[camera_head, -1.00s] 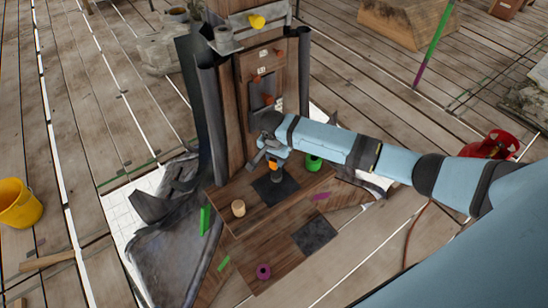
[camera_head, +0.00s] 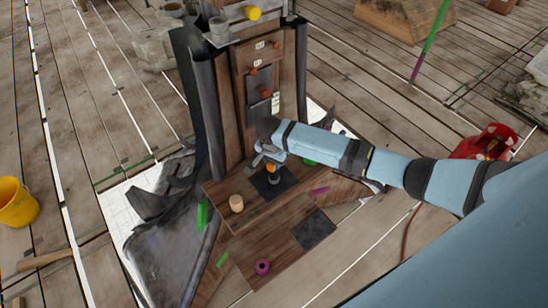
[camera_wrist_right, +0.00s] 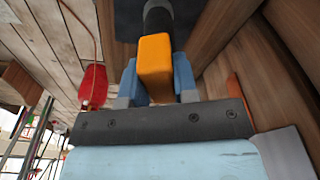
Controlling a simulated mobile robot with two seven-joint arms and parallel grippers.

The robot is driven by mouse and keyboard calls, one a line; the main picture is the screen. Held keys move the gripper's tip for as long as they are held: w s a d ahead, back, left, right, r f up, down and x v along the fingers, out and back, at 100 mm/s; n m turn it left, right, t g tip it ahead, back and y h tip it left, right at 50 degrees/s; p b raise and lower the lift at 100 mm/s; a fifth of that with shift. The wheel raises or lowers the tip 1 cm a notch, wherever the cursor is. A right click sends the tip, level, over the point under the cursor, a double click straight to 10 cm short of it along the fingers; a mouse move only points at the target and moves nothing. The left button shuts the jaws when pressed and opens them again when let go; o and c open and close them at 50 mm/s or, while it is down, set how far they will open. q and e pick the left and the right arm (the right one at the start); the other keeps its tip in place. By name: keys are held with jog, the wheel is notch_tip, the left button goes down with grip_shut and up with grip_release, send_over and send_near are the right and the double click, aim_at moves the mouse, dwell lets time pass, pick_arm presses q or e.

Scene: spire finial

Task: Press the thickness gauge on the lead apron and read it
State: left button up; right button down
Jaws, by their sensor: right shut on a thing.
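My right gripper (camera_head: 268,160) reaches in from the right and is shut on the thickness gauge (camera_head: 271,169), an orange block with a dark tip. In the right wrist view the orange gauge (camera_wrist_right: 155,62) sits between the blue fingers, its dark end pointing away from me. Below it, a dark square patch (camera_head: 284,188), seemingly the lead apron, lies on the wooden ledge. The gauge's tip is at or just above this patch; I cannot tell whether it touches. No reading is legible. My left gripper is out of view.
A pale wooden cylinder (camera_head: 236,203) stands left of the patch. A green object (camera_head: 309,162) is partly hidden behind my arm. A purple ring (camera_head: 262,267) and another dark square (camera_head: 313,229) lie on the lower boards. The panelled wooden post (camera_head: 231,120) rises behind the ledge.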

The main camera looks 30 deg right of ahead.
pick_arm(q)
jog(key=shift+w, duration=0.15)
pick_arm(e)
jog(key=c, duration=1.1)
grip_release()
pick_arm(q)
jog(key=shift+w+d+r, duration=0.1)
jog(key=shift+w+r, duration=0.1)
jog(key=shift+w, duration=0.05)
pick_arm(e)
jog(key=o, duration=0.3)
